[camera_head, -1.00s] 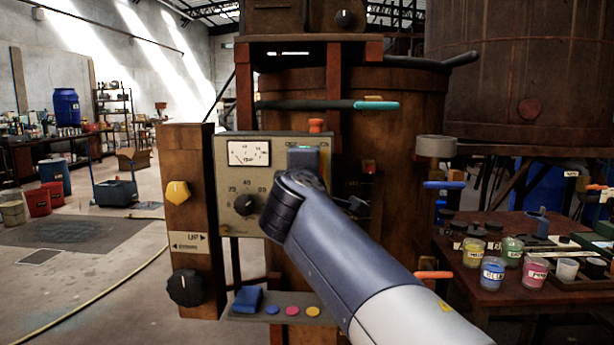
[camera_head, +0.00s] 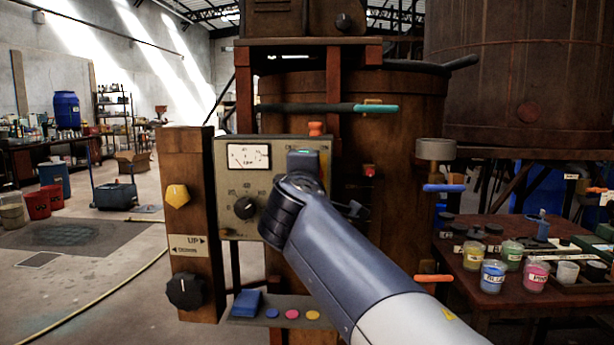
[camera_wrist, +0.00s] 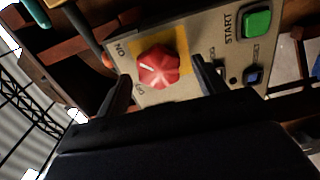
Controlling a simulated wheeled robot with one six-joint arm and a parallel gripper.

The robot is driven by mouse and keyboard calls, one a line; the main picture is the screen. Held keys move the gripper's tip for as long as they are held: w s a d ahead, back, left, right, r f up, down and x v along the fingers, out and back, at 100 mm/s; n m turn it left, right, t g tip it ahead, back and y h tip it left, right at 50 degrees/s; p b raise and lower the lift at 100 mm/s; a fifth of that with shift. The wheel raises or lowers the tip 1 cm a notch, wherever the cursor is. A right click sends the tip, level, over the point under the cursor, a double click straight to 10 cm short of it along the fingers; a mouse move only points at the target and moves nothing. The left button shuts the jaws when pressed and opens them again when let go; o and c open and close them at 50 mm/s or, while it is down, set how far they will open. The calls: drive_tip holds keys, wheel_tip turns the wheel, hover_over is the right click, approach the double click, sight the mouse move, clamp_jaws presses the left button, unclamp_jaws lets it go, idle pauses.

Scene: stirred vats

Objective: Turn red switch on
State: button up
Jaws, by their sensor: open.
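The red switch (camera_wrist: 158,68) is a red rotary knob with a white mark, set on a yellow plate. ON and partly hidden OFF lettering stand beside it in the wrist view. My gripper (camera_wrist: 160,88) is open, with one dark finger at each side of the knob in that picture. I cannot tell whether either finger touches it. In the head view my arm's end covers the right part of the grey control panel (camera_head: 228,190), and the red switch is hidden behind it.
A green START button (camera_wrist: 257,22) and a blue button (camera_wrist: 253,75) sit close to the switch. A wooden post with a yellow knob (camera_head: 177,196) and a black knob (camera_head: 185,291) stands left of the panel. A small shelf (camera_head: 240,320) juts out below. Paint jars (camera_head: 493,277) stand at right.

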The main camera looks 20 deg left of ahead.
drive_tip(key=v, duration=1)
drive_tip(key=shift+s+b, duration=0.15)
drive_tip(key=shift+b, duration=0.15)
drive_tip(key=shift+d, duration=0.1)
drive_tip(key=p+x, duration=0.1)
drive_tip(key=x, duration=0.9)
drive_tip(key=shift+w, duration=0.4)
